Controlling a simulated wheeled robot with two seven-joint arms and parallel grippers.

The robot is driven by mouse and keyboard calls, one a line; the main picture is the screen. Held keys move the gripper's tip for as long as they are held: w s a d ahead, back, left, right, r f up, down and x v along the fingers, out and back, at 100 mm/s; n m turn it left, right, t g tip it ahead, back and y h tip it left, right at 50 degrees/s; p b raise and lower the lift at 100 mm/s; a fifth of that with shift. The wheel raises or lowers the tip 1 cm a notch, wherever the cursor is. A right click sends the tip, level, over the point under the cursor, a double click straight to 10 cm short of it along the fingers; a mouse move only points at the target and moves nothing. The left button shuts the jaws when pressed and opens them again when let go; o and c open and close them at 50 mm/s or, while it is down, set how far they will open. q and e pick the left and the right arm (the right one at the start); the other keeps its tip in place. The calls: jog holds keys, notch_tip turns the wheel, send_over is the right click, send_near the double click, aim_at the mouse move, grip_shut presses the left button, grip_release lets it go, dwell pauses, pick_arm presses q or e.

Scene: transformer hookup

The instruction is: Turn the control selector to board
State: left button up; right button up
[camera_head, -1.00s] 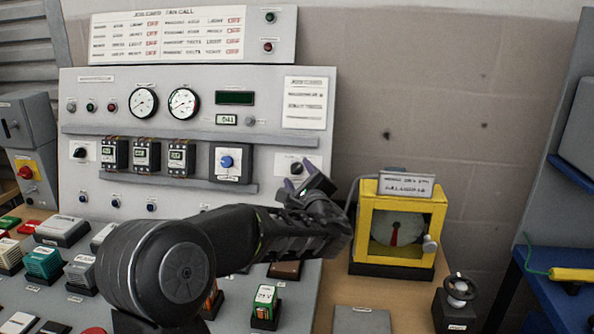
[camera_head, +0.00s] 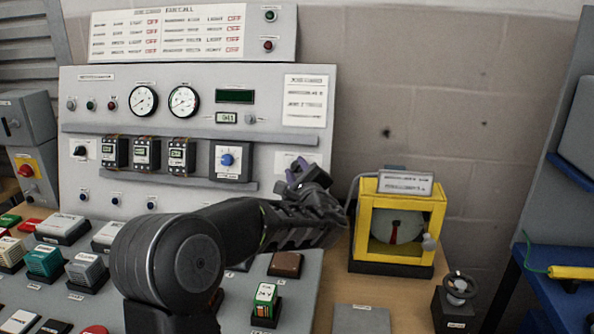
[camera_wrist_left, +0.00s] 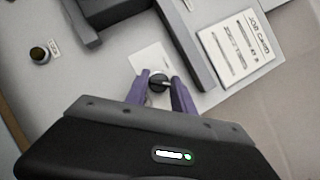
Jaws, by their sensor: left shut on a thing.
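The control selector (camera_wrist_left: 158,83) is a small black knob with a light pointer mark, on a white plate (camera_wrist_left: 150,60) at the right of the grey panel. In the wrist view it sits between the purple fingertips of my left gripper (camera_wrist_left: 157,91), which is shut on it. In the head view my left gripper (camera_head: 298,170) is at the right side of the panel and hides the knob; part of the white plate (camera_head: 284,160) shows beside it. I cannot read the selector's position labels. My right gripper is not in view.
A shelf rail (camera_head: 160,180) with several breakers and a blue knob (camera_head: 227,160) is left of my gripper. A printed card (camera_head: 305,101) is above it. A yellow-framed gauge box (camera_head: 400,222) stands close by on the right. The console below holds many blocks.

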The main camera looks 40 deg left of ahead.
pick_arm(q)
grip_shut()
